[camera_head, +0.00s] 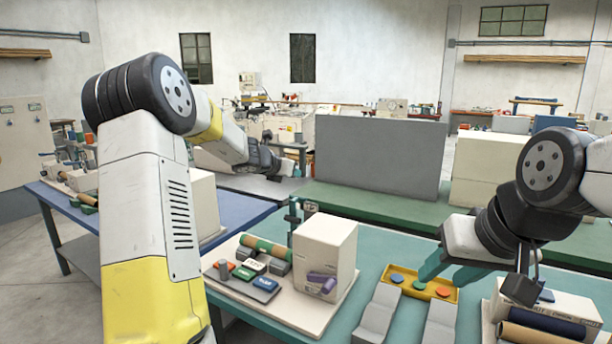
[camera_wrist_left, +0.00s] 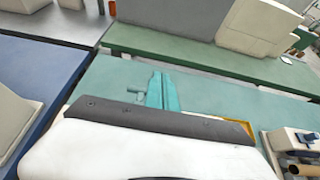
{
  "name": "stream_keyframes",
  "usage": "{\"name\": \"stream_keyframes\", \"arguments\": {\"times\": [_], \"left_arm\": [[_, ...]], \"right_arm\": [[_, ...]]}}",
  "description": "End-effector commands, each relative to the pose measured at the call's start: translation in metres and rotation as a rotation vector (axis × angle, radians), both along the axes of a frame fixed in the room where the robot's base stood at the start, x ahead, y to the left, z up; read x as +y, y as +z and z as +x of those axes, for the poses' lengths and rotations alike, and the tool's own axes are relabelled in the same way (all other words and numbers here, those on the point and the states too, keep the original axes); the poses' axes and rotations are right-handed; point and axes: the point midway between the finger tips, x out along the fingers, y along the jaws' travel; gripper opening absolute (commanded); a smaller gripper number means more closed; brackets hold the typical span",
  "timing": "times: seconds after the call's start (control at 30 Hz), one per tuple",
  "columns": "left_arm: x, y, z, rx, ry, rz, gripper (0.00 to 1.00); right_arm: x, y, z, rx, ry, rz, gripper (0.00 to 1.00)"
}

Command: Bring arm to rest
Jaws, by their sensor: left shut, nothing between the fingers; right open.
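My left arm (camera_head: 150,220) rises from the lower left in the head view, bends at the top and reaches away to the right. Its far end is above the back of the tables, and its fingers are not clear there. In the left wrist view my left gripper (camera_wrist_left: 158,90) has its teal fingers together, empty, above the teal table (camera_wrist_left: 215,95). My right gripper (camera_head: 450,270) comes in from the right in the head view. Its teal fingers are apart, over the left and back part of the yellow tray (camera_head: 453,297), and nothing shows between them.
A cream box (camera_head: 325,245) stands on a board with a green-banded roll (camera_head: 265,247) and small blocks. Grey wedge blocks (camera_head: 377,315) lie before the tray. Dark rolls (camera_head: 540,325) lie at right. A grey panel (camera_head: 378,155) stands on the green bench behind. The blue table (camera_head: 240,212) is left.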

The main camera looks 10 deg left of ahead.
Motion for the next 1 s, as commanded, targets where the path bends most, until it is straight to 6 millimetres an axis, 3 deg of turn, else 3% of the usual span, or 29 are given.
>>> {"name": "stream_keyframes", "arguments": {"times": [0.13, 0.23, 0.4, 0.5, 0.7, 0.8, 0.9, 1.0], "left_arm": [[-0.019, 0.018, -0.02, -0.044, -0.098, 0.12, 0.0], [-0.049, 0.041, -0.058, -0.12, -0.274, 0.34, 0.0], [-0.095, 0.067, -0.161, -0.284, -0.678, 0.835, 0.0], [-0.107, 0.067, -0.227, -0.374, -0.915, 1.115, 0.0], [-0.097, 0.044, -0.352, -0.524, -1.379, 1.615, 0.0], [-0.081, 0.027, -0.399, -0.577, -1.58, 1.807, 0.0], [-0.066, 0.013, -0.431, -0.609, -1.732, 1.942, 0.0], [-0.055, 0.003, -0.449, -0.626, -1.828, 2.02, 0.0]], "right_arm": [[0.0, 0.0, 0.0, 0.0, 0.0, 0.0, 0.44], [0.0, 0.0, 0.0, 0.0, 0.0, 0.0, 0.44], [0.0, 0.0, 0.0, 0.0, 0.0, 0.0, 0.44], [0.0, 0.0, 0.0, 0.0, 0.0, 0.0, 0.44], [0.0, 0.0, 0.0, 0.0, 0.0, 0.0, 0.44], [0.0, 0.0, 0.0, 0.0, 0.0, 0.0, 0.44], [0.0, 0.0, 0.0, 0.0, 0.0, 0.0, 0.44], [0.0, 0.0, 0.0, 0.0, 0.0, 0.0, 0.44]]}}
